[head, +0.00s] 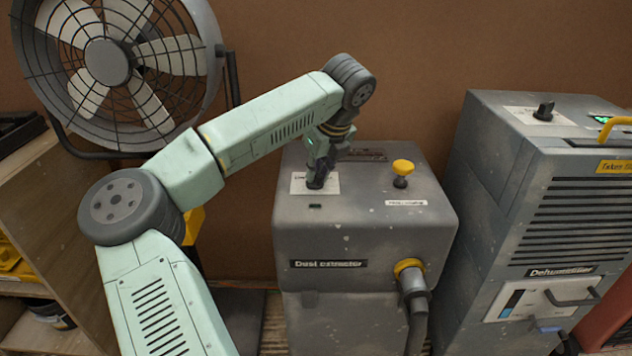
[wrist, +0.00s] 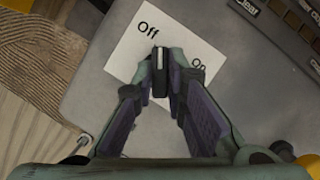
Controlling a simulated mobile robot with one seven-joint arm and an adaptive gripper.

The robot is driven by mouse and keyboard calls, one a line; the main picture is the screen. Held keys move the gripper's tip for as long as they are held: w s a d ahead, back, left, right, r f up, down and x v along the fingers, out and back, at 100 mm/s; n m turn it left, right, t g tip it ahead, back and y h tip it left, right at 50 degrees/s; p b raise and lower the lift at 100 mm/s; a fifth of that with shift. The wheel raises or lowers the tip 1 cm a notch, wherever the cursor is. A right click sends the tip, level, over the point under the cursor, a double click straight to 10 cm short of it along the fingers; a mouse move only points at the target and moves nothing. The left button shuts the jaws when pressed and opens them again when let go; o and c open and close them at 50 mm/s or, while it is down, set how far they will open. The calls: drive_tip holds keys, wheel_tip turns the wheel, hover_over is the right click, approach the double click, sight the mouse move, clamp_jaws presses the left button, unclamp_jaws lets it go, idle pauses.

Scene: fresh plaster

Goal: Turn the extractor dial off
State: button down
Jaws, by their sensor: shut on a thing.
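The dust extractor (head: 350,236) is a grey box in the middle of the head view. Its black dial (wrist: 161,74) sits on a white plate (wrist: 125,45) marked Off and On. My gripper (head: 317,177) reaches down onto the dial from above and is shut on it; in the wrist view both fingertips press its sides. A pale line on the dial points up in the wrist view, near the Off label and away from On. Much of the dial is hidden by the fingers.
A yellow knob (head: 402,168) stands on the extractor top, right of my gripper. A hose (head: 416,300) leaves its front. The dehumidifier (head: 560,215), with its own black dial (head: 544,110), stands at right. A large fan (head: 110,65) is at left.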

drive_tip(key=shift+f+n+g+y+b, duration=0.2)
drive_tip(key=shift+n+g+y+b, duration=0.1)
drive_tip(key=shift+n+b, duration=0.65)
drive_tip(key=shift+n, duration=0.35)
drive_tip(key=c, duration=1.6)
unclamp_jaws()
drive_tip(key=shift+d+r, duration=0.1)
drive_tip(key=shift+r, duration=0.05)
drive_tip(key=v, duration=1.2)
drive_tip(key=shift+w, duration=0.1)
